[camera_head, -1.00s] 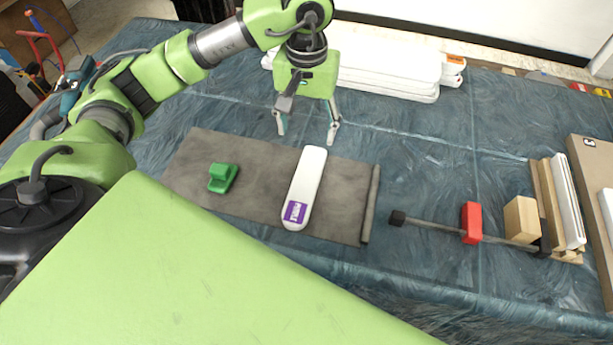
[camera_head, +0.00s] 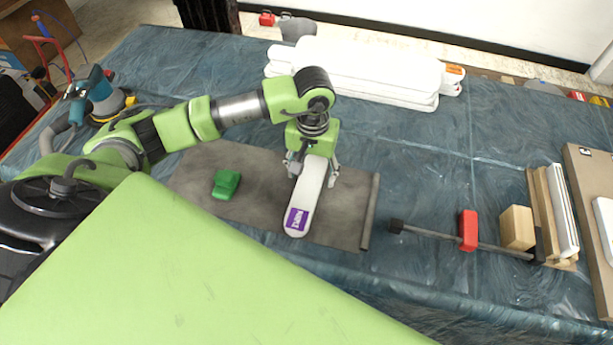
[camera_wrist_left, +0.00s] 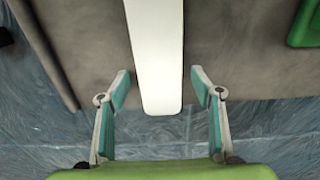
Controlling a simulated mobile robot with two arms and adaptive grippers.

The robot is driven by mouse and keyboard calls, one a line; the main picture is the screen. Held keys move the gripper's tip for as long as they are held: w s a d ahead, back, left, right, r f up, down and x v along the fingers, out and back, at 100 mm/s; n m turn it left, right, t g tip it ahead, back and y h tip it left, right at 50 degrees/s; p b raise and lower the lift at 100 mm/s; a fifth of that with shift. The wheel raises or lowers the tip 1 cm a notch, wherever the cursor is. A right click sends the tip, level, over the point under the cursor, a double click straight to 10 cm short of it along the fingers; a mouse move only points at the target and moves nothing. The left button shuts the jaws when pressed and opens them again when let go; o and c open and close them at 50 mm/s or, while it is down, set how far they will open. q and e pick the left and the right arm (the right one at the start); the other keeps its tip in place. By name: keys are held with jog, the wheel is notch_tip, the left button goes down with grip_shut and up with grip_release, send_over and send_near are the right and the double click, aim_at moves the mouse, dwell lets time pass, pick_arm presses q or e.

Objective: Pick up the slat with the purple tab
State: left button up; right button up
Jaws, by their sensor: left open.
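The white slat with the purple tab (camera_head: 305,195) lies on the grey mat (camera_head: 345,215), its purple tab at the near end. In the left wrist view the slat (camera_wrist_left: 156,50) runs between the fingers. My left gripper (camera_head: 313,178) is over the far part of the slat. It is open, with a finger on each side; the left wrist view shows the gripper (camera_wrist_left: 160,92) with gaps between both finger pads and the slat. The gripper hides the slat's far end in the head view. My right gripper is not in view.
A green block (camera_head: 226,184) sits on the mat left of the slat. A stack of white slats (camera_head: 365,70) lies behind. A bar clamp with a red block (camera_head: 468,230) and a wooden block (camera_head: 517,228) lie to the right. A sander (camera_head: 97,92) stands at far left.

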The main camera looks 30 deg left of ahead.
pick_arm(q)
jog(key=c, duration=1.3)
jog(key=shift+r, duration=0.1)
